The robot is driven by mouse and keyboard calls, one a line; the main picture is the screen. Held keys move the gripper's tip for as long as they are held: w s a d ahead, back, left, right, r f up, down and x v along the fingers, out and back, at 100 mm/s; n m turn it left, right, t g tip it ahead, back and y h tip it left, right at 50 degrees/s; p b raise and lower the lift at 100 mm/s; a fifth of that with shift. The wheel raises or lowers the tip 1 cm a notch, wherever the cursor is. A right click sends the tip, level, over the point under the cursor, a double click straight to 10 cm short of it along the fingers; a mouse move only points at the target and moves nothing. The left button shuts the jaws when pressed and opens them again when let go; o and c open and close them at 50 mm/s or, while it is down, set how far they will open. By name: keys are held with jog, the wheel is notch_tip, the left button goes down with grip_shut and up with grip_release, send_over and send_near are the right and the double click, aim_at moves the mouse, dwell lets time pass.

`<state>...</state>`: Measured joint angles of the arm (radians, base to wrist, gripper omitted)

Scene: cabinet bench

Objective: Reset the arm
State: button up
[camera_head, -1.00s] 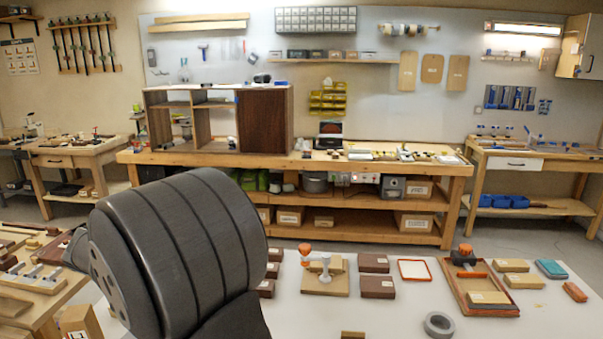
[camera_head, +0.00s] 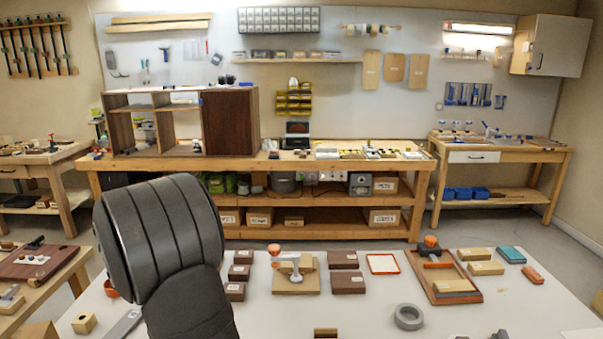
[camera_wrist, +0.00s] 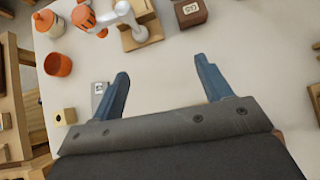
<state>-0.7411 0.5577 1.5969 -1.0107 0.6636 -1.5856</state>
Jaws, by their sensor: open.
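My gripper (camera_wrist: 162,84) shows in the wrist view with its two blue fingers wide apart and only bare white table between them. It is open and empty, above the table. In the head view a dark grey rounded link of my arm fills the lower left, and the gripper itself is not visible there. A toggle clamp with an orange knob on a wooden block (camera_head: 296,280) stands on the white table (camera_head: 360,318). The same clamp block also shows at the top of the wrist view (camera_wrist: 142,32), beyond the fingers.
Brown blocks (camera_head: 347,282) flank the clamp. A tray with an orange-knobbed tool (camera_head: 470,297), a grey ring (camera_head: 408,316) and tan blocks (camera_head: 486,268) lie to the right. An orange cup (camera_wrist: 58,64) and a small tan block (camera_wrist: 66,117) lie left of the fingers.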

jog(key=s+a+f, duration=0.1)
jog(key=a+f, duration=0.8)
jog(key=a, duration=0.1)
jog(key=shift+a+f, duration=0.2)
jog(key=shift+a, duration=0.05)
